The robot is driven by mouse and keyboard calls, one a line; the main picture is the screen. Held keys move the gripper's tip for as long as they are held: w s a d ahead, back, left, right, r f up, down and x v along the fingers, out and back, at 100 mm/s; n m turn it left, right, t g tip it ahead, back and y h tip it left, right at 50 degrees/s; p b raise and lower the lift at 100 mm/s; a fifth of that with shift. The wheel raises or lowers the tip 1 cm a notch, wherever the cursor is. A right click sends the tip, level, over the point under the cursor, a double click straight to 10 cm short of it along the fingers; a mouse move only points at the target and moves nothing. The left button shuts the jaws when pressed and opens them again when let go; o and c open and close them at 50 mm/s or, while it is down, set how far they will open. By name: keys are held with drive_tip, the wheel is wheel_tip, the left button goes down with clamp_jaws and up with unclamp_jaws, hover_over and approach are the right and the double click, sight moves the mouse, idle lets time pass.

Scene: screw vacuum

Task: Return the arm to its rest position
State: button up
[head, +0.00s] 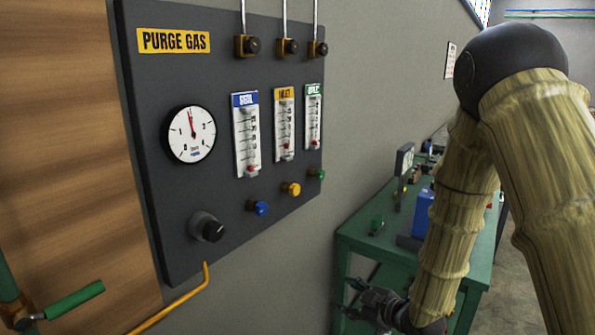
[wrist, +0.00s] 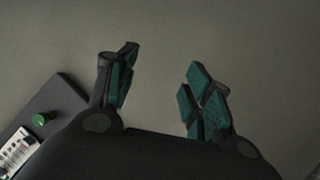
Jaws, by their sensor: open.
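My gripper (head: 354,297) is low in the head view, right of the purge gas panel (head: 222,225) and in front of the green workbench. My arm, in a tan sleeve with a dark elbow, bends down to it along the right side. In the wrist view my gripper (wrist: 159,85) has its two dark, green-padded fingers apart with nothing between them. Behind them is plain grey wall (wrist: 235,45). The panel's corner (wrist: 55,100), with a green knob and part of a flowmeter, shows at the lower left of the wrist view, apart from the fingers.
The panel carries a round gauge (head: 191,134), a black knob (head: 207,228), and blue, yellow and green knobs under three flowmeters. A green workbench (head: 372,243) with several items stands at the right. A green-handled valve (head: 72,300) and a yellow pipe (head: 172,311) are at lower left.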

drive_tip(key=s+d+f+m+g+h+p, duration=0.1)
drive_tip(key=s+d+f+m+g+h, duration=0.25)
drive_tip(key=s+f, duration=0.7)
drive_tip(key=s+d+f+m+g+h+p, duration=0.15)
drive_tip(key=s+f+m, duration=0.35)
drive_tip(key=s+f, duration=0.5)
drive_tip(key=s+d+f+m+g+h, duration=0.1)
drive_tip(key=s+d+f+m+g, duration=0.1)
drive_tip(key=s, duration=0.8)
drive_tip(key=s+d+f+m+g+h, duration=0.1)
drive_tip(key=s+f+m+g, duration=0.3)
drive_tip(key=s, duration=0.7)
wheel_tip(320, 180, down, 3)
drive_tip(key=shift+d+r+h+p, duration=0.15)
drive_tip(key=shift+d+h+p, duration=0.15)
drive_tip(key=shift+d+p, duration=0.15)
